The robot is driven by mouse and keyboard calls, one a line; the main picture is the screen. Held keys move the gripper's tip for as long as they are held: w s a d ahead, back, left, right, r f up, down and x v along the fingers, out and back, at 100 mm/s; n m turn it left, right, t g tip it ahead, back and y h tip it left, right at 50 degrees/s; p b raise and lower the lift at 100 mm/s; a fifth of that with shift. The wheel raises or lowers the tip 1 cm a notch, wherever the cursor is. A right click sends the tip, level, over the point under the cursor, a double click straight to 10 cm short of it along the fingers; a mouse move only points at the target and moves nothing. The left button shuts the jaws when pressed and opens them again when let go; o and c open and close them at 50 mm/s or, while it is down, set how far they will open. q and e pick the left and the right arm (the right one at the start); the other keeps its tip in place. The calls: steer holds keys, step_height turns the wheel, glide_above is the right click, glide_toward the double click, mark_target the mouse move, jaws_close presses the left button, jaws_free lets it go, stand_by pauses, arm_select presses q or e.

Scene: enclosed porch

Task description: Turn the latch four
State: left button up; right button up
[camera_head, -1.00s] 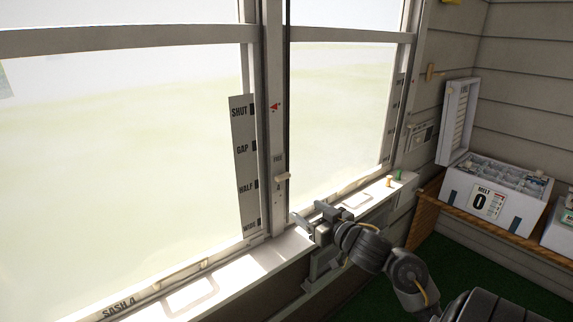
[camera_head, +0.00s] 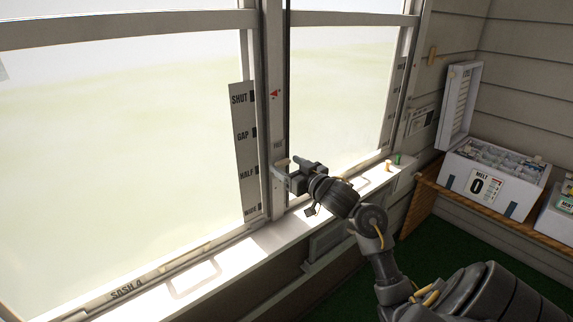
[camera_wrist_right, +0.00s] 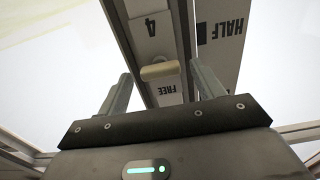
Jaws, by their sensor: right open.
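The latch, a small cream bar (camera_wrist_right: 160,71), sits on the window post between the printed "4" and "FREE" in the right wrist view. It lies crosswise to the post. My right gripper (camera_wrist_right: 161,76) is open, with one finger on each side of the latch in that view; I cannot tell whether either touches it. In the head view my right gripper (camera_head: 282,174) is at the post (camera_head: 271,120) and largely hides the latch. My left gripper is not in view.
A plate marked SHUT, GAP, HALF and WIDE (camera_head: 244,150) stands left of the post. The white sill (camera_head: 240,258) runs below, with small pegs (camera_head: 388,166) farther right. A white box marked MELT 0 (camera_head: 487,187) stands on a wooden bench at right.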

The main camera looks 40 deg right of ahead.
steer(key=shift+w, duration=0.6)
steer(key=c, duration=1)
